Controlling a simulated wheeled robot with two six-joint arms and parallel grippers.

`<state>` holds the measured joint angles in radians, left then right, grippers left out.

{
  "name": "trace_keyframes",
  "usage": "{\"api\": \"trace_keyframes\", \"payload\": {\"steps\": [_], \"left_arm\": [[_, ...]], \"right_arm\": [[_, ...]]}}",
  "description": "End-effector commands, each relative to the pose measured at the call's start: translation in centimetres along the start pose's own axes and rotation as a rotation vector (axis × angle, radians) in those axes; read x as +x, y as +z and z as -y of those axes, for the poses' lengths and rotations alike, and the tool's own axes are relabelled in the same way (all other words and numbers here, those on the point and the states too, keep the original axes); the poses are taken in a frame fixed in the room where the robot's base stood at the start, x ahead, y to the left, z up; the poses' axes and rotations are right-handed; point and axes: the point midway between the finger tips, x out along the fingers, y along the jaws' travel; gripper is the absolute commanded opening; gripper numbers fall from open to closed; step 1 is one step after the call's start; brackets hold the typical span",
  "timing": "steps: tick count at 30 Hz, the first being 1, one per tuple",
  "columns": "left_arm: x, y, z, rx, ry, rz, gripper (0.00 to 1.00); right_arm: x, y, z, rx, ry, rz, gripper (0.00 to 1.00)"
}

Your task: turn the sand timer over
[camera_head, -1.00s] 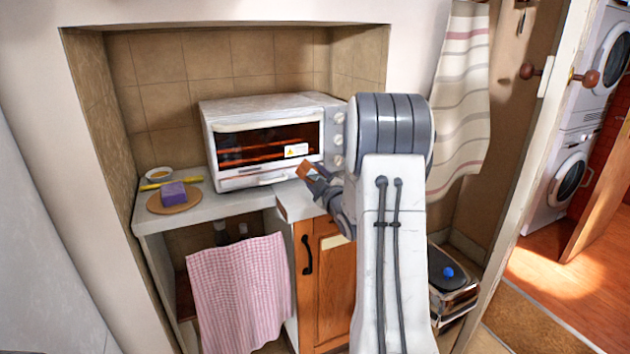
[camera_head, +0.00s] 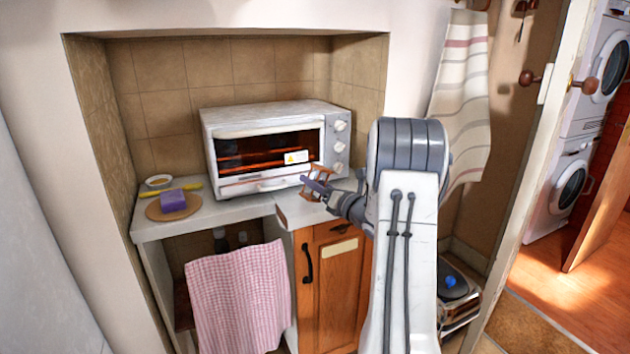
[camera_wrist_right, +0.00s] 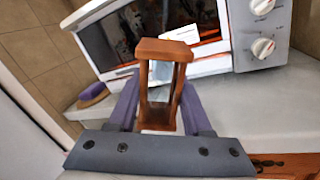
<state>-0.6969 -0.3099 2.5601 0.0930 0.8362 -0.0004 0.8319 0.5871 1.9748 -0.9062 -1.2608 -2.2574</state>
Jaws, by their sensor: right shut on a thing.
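The sand timer (camera_head: 320,170) has reddish-brown wooden ends and posts. It is in front of the toaster oven's lower right corner, over or on the counter. In the head view it looks close to upright. My right gripper (camera_head: 315,188) is shut on it, and a finger covers part of its middle. In the right wrist view the timer (camera_wrist_right: 165,48) sits between the two purple fingers (camera_wrist_right: 160,108). The glass between its posts shows only faintly, and I cannot make out the sand. I cannot tell whether its base touches the counter. My left gripper is not in view.
The toaster oven (camera_head: 262,120) with glowing bars stands just behind the timer. A purple sponge (camera_head: 173,200) on a round board, a yellow-handled tool and a small bowl (camera_head: 158,181) are at the counter's left. A checked cloth (camera_head: 238,295) hangs at the front. The counter's middle (camera_head: 238,208) is clear.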

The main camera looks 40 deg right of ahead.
Motion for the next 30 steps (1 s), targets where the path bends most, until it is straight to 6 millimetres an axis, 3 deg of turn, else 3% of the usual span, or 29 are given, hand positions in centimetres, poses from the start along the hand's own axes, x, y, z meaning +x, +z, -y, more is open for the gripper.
{"api": "trace_keyframes", "payload": {"steps": [1, 8, 10, 23, 30], "left_arm": [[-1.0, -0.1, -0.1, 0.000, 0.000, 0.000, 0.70], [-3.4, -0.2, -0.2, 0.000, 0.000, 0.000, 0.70], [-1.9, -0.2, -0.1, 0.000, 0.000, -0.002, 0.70], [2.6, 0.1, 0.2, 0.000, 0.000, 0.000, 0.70], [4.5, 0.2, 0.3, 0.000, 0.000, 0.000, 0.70]], "right_arm": [[0.0, 0.5, -0.1, -0.079, 0.016, -0.016, 0.00], [0.1, 0.6, -0.2, -0.415, 0.086, -0.086, 0.00], [0.5, -0.8, 0.4, -0.442, 0.094, -0.090, 0.00], [4.8, -3.1, 2.7, -0.437, 0.092, -0.088, 0.00], [4.6, -4.0, 3.2, -0.434, 0.090, -0.088, 0.00]]}}
